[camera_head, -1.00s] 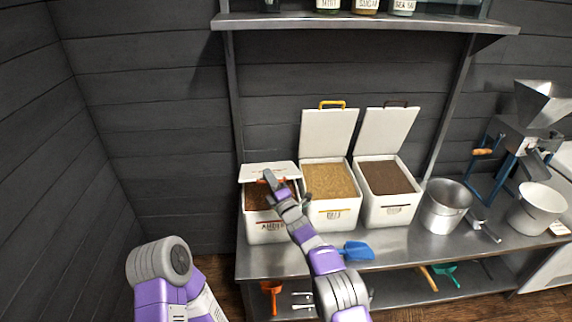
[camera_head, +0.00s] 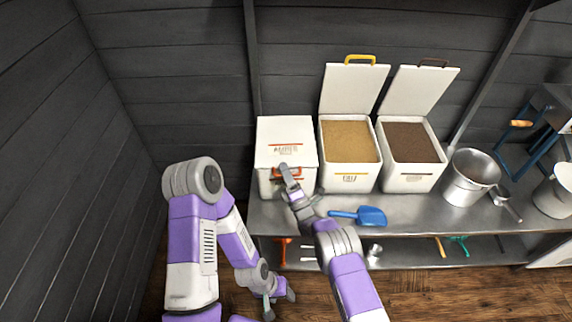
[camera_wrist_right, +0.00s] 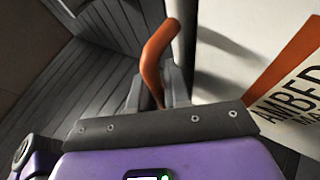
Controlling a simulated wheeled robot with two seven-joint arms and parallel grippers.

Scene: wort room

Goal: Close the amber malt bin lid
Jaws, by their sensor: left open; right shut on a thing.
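The amber malt bin (camera_head: 266,187) is the leftmost white bin on the metal table. Its white lid (camera_head: 286,134), printed AMBER, lies over the bin's top and hides the malt. My right gripper (camera_head: 284,172) is at the lid's front edge, shut on the orange lid handle (camera_head: 292,172). In the right wrist view the orange handle (camera_wrist_right: 157,60) stands between the fingers, with the AMBER label (camera_wrist_right: 295,95) to the right. Whether the lid is fully seated cannot be told. My left gripper (camera_head: 279,300) is open and empty, low in front of the table.
Two bins with raised lids stand to the right, one with tan grain (camera_head: 349,143) and one with dark grain (camera_head: 408,142). A blue scoop (camera_head: 371,216) lies in front of them. A steel pot (camera_head: 468,178) stands further right. Scoops hang below the tabletop.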

